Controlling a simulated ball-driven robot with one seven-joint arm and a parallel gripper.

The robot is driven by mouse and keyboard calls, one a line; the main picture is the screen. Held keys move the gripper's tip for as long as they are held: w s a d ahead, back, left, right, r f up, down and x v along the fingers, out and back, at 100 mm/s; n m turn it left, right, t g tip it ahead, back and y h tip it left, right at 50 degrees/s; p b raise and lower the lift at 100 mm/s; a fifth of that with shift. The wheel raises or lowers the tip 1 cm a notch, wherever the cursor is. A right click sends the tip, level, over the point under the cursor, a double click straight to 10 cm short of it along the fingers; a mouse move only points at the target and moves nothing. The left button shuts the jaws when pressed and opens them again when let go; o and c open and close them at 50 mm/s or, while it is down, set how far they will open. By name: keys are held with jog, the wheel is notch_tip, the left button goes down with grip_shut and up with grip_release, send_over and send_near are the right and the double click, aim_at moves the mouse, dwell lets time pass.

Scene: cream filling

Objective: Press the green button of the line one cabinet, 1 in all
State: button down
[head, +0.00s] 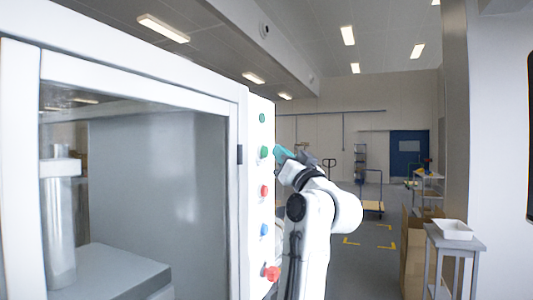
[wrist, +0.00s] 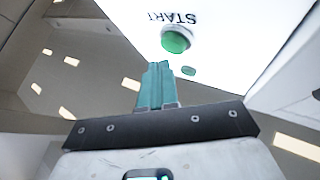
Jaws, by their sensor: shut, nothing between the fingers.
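The cabinet's white button panel (head: 257,210) stands at the left in the head view. Its green button (head: 264,152) sits below a small green lamp (head: 262,117). In the wrist view the green button (wrist: 176,41) lies beside an upside-down START label (wrist: 172,18). My gripper (head: 279,152) is shut and empty, its teal fingertips just right of the green button in the head view. The shut fingers also show in the wrist view (wrist: 157,68), pointing toward the panel, just below the button in the picture. Whether they touch the panel I cannot tell; the button's face is unobstructed there.
Below the green button are a red button (head: 264,190), a blue button (head: 264,229) and a red mushroom-shaped knob (head: 271,273). The cabinet's glass front (head: 150,170) fills the left. A small table (head: 455,240) with a white tray (head: 453,229) stands at the right.

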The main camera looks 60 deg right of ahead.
jog(key=shift+w, duration=0.2)
jog(key=shift+w, duration=0.25)
jog(key=shift+w+a, duration=0.1)
jog(key=shift+w, duration=0.4)
dwell(0.7)
jog(key=shift+s, duration=0.9)
jog(key=shift+s, duration=0.1)
jog(key=shift+s+d, duration=0.15)
jog(key=shift+s, duration=1.1)
jog(key=shift+s+d, duration=0.15)
jog(key=shift+s, duration=1.05)
